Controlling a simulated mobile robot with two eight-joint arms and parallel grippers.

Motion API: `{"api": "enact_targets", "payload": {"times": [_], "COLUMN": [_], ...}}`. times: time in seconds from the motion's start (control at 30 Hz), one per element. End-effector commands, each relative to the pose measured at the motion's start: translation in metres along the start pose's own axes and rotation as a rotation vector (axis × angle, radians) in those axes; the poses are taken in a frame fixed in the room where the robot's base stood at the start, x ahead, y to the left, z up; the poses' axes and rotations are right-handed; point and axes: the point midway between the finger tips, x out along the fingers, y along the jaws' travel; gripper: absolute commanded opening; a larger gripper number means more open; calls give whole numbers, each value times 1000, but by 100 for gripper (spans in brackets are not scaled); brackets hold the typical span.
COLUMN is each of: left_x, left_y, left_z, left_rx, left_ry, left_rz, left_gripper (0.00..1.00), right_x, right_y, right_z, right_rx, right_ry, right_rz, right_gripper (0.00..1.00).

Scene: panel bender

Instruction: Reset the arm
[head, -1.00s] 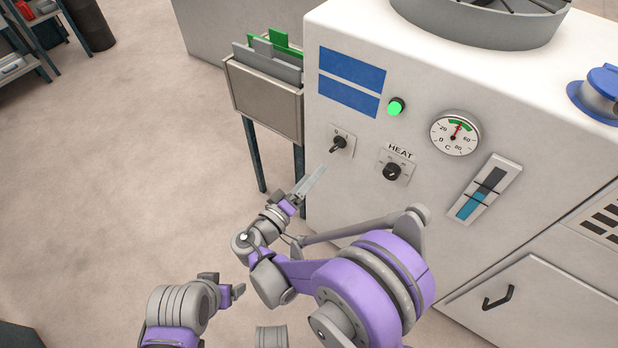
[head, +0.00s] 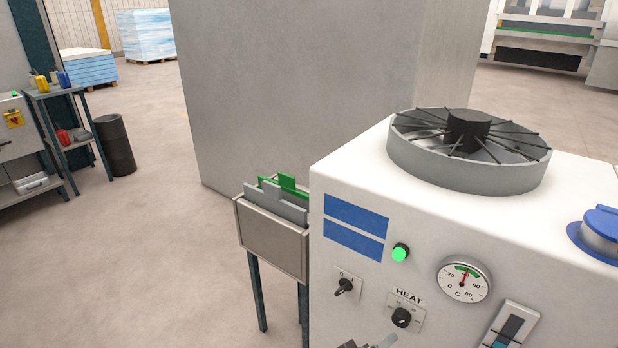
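Only a small grey piece of a gripper, most likely my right gripper (head: 374,343), shows at the bottom edge below the HEAT knob; whether its fingers are open or shut is hidden. The rest of that arm is out of view. My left gripper is not in view. The white machine (head: 365,165) fills the right side. Its front carries a 0/I rotary switch (head: 344,287), a HEAT knob (head: 401,317), a lit green lamp (head: 400,252) and a round dial (head: 463,280) with a red needle.
A bin (head: 270,238) with grey and green plates stands left of the machine. A large grey cabinet (head: 300,100) is behind it. A dark barrel (head: 115,145) and a shelf (head: 66,130) are at far left. The floor (head: 150,260) at left is clear.

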Motion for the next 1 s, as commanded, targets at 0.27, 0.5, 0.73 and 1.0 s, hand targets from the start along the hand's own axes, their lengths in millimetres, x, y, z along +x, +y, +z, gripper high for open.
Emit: {"api": "enact_targets", "payload": {"times": [0.27,0.5,0.73,1.0], "left_x": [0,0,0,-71], "left_y": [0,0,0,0], "left_z": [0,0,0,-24], "left_rx": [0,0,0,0], "left_ry": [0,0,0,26], "left_rz": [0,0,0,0], "left_gripper": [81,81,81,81], "right_x": [-22,-62,-92,-136], "right_y": [23,14,3,59], "right_z": [110,164,187,162], "right_rx": [121,281,425,443], "right_ry": [-203,-247,-232,-204], "right_rz": [-370,-612,-755,-762], "right_gripper": [90,90,90,90]}}
